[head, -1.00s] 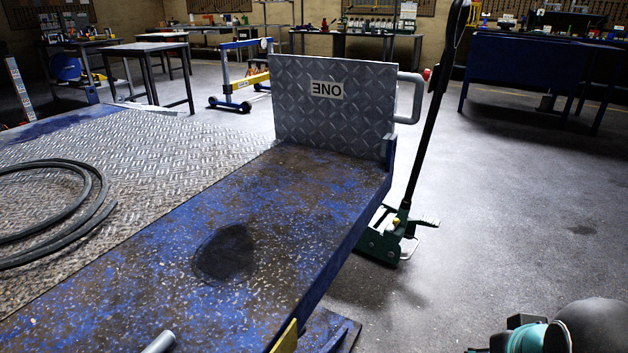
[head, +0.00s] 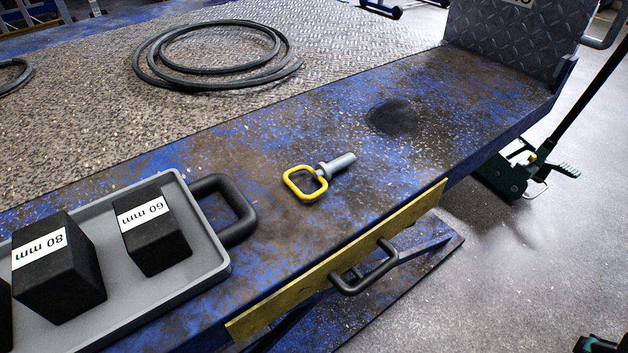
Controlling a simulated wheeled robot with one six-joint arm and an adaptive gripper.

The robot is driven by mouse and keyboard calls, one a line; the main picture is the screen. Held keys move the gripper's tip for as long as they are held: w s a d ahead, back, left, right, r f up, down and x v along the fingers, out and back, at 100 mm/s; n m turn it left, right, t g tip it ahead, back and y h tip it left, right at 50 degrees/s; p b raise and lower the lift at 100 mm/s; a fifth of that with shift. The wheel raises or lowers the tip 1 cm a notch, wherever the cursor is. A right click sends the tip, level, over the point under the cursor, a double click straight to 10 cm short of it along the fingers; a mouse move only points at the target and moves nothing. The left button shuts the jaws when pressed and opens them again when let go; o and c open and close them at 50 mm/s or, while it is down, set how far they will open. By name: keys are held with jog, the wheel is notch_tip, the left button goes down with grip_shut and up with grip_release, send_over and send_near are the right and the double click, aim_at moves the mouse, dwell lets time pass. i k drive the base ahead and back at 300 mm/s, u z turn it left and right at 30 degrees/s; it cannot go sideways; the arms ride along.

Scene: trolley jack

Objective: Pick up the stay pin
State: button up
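The stay pin (head: 336,164) is a grey metal pin with a yellow loop handle (head: 305,183). It lies on its side on the worn blue platform (head: 290,236), with the loop toward the lower left and the shaft toward the upper right. Nothing touches it. A small dark and teal part at the lower right corner of the head view may belong to my arm. My gripper's fingers do not show.
A grey tray (head: 217,268) with black blocks marked 60 mm (head: 155,240) and 80 mm (head: 62,275) stands at left. A yellow plate (head: 290,300) with a dark handle (head: 362,275) edges the platform. A coiled hose (head: 150,75) lies behind. A green jack (head: 505,178) stands right.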

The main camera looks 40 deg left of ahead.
aim_at(323, 173)
jog(key=z, duration=0.4)
jog(key=i, duration=0.6)
jog(key=u, duration=5.05)
jog(key=k, duration=0.5)
jog(key=z, duration=1.4)
